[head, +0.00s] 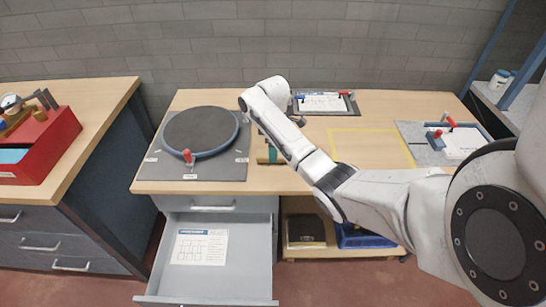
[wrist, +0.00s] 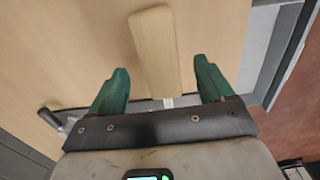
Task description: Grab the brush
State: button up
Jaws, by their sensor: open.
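The brush shows in the wrist view as a pale wooden handle (wrist: 155,45) on the light wood table. It lies between my two green fingertips and reaches beyond them, with a gap on each side. A small pale part shows at its near end by the palm; the rest of the brush is hidden there. My gripper (wrist: 160,72) is open around the handle and does not visibly touch it. In the head view my gripper (head: 266,157) is over the table's front middle, partly hidden by my arm, and I cannot make out the brush clearly.
A round dark turntable (head: 200,131) on a grey plate stands left of my gripper. An open drawer (head: 215,262) juts out below the table front. A yellow-outlined area (head: 360,131) on the right is mostly clear.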

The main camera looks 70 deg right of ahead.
jog(key=shift+f, duration=1)
jog(key=c, duration=1.3)
jog(key=shift+r, duration=0.15)
